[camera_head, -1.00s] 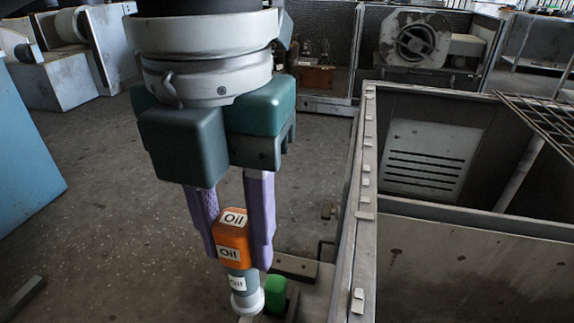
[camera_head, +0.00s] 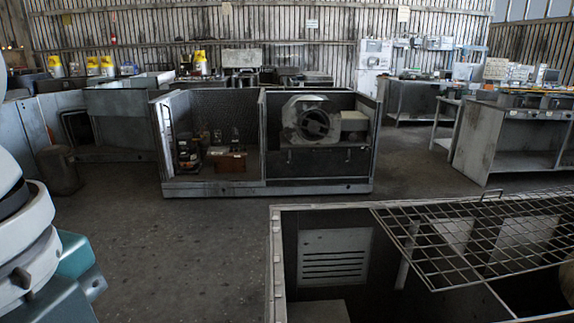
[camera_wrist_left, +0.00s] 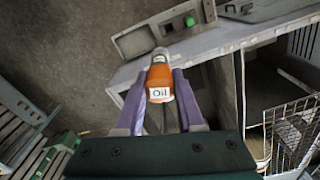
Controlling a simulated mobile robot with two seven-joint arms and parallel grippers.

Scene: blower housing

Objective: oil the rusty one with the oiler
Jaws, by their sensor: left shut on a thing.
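In the left wrist view, the oiler (camera_wrist_left: 160,84), an orange bottle with a white "Oil" label, is between the two purple fingers of my left gripper (camera_wrist_left: 158,90), which is shut on it. In the head view, only my left wrist and part of the teal gripper body show at the lower left edge; its fingers and the oiler are out of that view. I cannot tell which thing is the rusty one. My right gripper is not in view.
An open metal housing (camera_head: 276,250) with a wire rack (camera_head: 480,235) on top fills the lower right. Behind it stands a cabinet (camera_head: 270,190) with a round blower (camera_head: 310,122). The floor between is clear.

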